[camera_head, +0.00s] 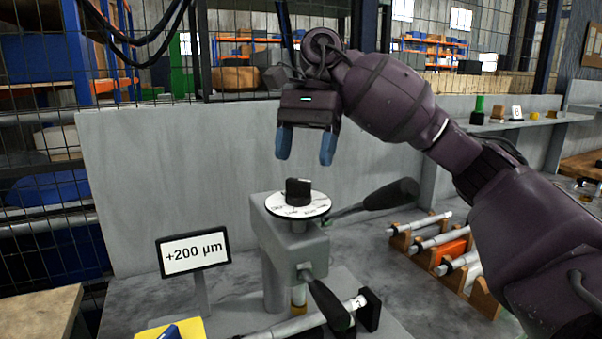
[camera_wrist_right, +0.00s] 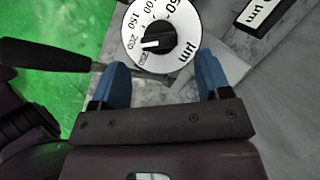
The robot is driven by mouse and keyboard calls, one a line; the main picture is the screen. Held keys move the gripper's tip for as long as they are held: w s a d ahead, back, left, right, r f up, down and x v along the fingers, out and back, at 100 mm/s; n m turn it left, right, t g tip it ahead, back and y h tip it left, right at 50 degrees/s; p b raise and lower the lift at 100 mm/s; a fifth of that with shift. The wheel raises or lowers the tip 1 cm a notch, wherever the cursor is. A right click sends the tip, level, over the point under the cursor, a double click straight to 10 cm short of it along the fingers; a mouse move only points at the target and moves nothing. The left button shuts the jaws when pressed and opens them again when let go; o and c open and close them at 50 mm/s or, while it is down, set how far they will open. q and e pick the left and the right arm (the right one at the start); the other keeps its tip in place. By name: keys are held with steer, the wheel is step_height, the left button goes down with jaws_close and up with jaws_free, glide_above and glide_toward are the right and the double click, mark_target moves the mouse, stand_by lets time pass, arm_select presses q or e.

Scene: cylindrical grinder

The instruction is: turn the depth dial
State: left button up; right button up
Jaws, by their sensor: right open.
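The depth dial is a black knob (camera_head: 298,191) on a round white scale plate (camera_head: 272,207), on top of a grey machine post. In the right wrist view the knob (camera_wrist_right: 158,40) sits at the top centre, with a white pointer mark toward the 200 end of the scale. My right gripper (camera_head: 305,158) hangs above the dial with its blue fingers pointing down, open and empty. In the right wrist view its fingers (camera_wrist_right: 160,85) are spread wide, and the knob lies beyond their tips. A small display (camera_head: 194,252) reads +200 µm. My left gripper is not in view.
A lever with a black grip (camera_head: 390,195) sticks out right of the dial, and another black handle (camera_head: 328,304) points down in front. Wooden racks with metal cylinders (camera_head: 440,245) stand to the right. A grey wall (camera_head: 160,160) rises behind.

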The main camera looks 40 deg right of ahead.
steer(key=p+v, duration=0.1)
steer(key=v, duration=0.4)
steer(key=shift+d+r, duration=0.1)
steer(key=shift+r, duration=0.1)
stand_by(0.5)
